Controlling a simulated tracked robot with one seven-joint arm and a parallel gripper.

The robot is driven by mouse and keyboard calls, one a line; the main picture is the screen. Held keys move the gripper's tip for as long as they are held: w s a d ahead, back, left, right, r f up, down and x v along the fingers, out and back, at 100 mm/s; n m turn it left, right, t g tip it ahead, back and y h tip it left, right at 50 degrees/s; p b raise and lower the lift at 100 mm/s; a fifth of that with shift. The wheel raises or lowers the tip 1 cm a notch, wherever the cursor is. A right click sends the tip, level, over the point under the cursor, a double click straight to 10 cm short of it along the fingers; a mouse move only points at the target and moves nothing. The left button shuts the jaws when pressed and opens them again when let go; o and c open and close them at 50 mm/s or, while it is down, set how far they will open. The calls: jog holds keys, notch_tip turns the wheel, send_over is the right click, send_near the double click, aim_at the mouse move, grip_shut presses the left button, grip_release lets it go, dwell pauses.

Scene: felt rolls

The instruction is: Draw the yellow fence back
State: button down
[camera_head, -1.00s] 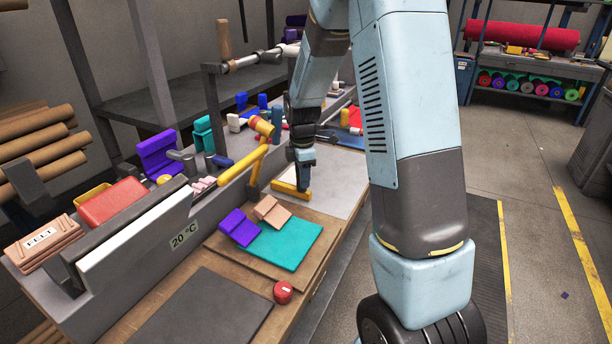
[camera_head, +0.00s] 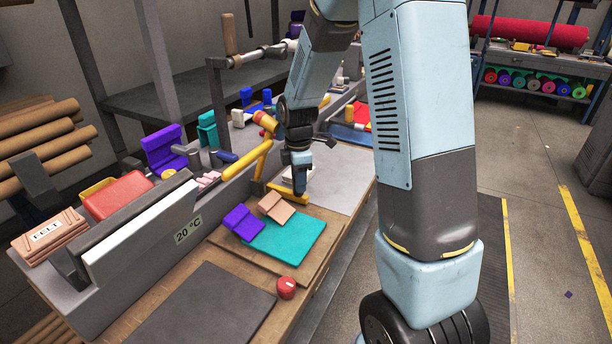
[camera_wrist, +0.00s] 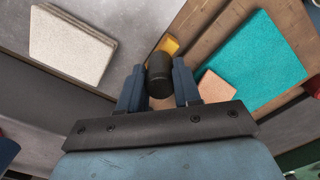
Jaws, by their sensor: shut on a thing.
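The yellow fence (camera_head: 284,194) is a low bar on the pale grey bench plate, by the far edge of the wooden board in the head view. My gripper (camera_head: 299,186) points down at it. In the wrist view, my gripper (camera_wrist: 158,80) is shut on a black round knob (camera_wrist: 159,72), with a bit of the yellow fence (camera_wrist: 169,45) showing just beyond it. The fingers and knob hide much of the fence. A cream felt stack (camera_wrist: 72,45) lies apart from it on the plate.
A teal felt sheet (camera_head: 290,243) with purple (camera_head: 242,222) and peach blocks (camera_head: 275,206) lies on the wooden board close to the fence. A yellow lever (camera_head: 263,163) rises left of my gripper beside the long grey wall. The plate to the right is clear.

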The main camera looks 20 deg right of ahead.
jog(key=c, duration=0.8)
grip_release()
jog(key=shift+r, duration=0.1)
jog(key=shift+r, duration=0.25)
notch_tip(320, 180, up, 2)
jog(key=shift+w+r, duration=0.1)
jog(key=shift+r, duration=0.05)
jog(key=shift+s+d+r, duration=0.15)
jog(key=shift+s+r, duration=1.5)
jog(key=shift+s, duration=0.7)
jog(key=shift+s+d+r, duration=0.2)
jog(key=shift+s+r, duration=1.5)
jog(key=shift+s, duration=0.65)
jog(key=shift+s+d+r, duration=0.15)
jog(key=shift+s+r, duration=1.5)
jog(key=shift+s, duration=0.7)
